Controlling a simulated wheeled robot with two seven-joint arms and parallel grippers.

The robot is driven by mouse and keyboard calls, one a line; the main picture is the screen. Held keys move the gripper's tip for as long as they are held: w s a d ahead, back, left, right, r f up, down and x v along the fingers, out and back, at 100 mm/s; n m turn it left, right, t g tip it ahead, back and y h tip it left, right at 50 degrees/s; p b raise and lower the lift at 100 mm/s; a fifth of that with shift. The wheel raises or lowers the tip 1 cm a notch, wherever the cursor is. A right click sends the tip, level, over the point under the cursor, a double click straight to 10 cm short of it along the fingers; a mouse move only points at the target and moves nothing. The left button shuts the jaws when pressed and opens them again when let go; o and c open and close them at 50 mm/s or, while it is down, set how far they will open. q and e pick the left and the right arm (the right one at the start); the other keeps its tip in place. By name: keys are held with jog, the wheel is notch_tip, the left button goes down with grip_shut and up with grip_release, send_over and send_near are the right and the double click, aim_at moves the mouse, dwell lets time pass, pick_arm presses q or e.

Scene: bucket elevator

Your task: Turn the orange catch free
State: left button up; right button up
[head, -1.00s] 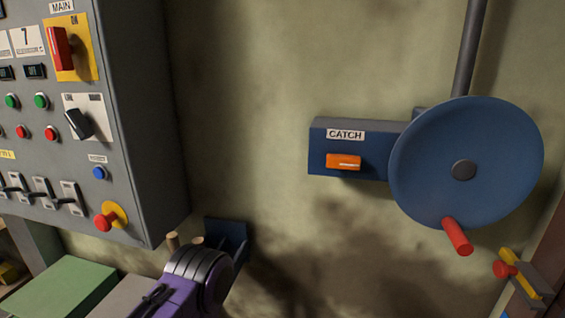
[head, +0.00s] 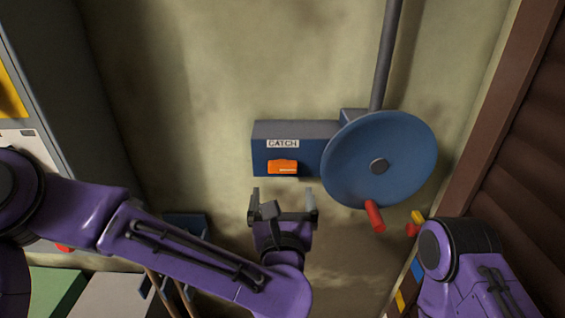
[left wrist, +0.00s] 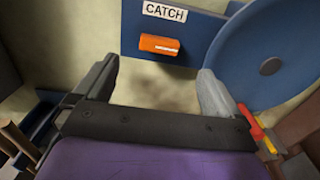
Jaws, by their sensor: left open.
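The orange catch (head: 283,167) is a small horizontal handle on the front of a blue box (head: 262,152) labelled CATCH on the wall. It also shows in the left wrist view (left wrist: 159,45), lying level. My left gripper (head: 283,192) is open and empty just below the catch, its two fingers spread and pointing up toward it. In the left wrist view the fingers (left wrist: 158,75) stand on either side and below the catch, not touching it. My right arm shows at the lower right of the head view; its gripper is not visible.
A blue wheel (head: 355,150) with a red handle (head: 374,216) is right of the catch. A grey pole (head: 385,60) rises above it. A grey control cabinet (head: 60,90) stands at the left, and a brown ribbed panel (head: 515,150) at the right.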

aim_at(282, 169)
pick_arm(q)
jog(key=w+p, duration=0.3)
jog(key=w, duration=0.5)
jog(key=shift+w+p, duration=0.4)
jog(key=shift+w+f, duration=0.25)
jog(key=shift+w, duration=0.35)
jog(key=c, duration=1.1)
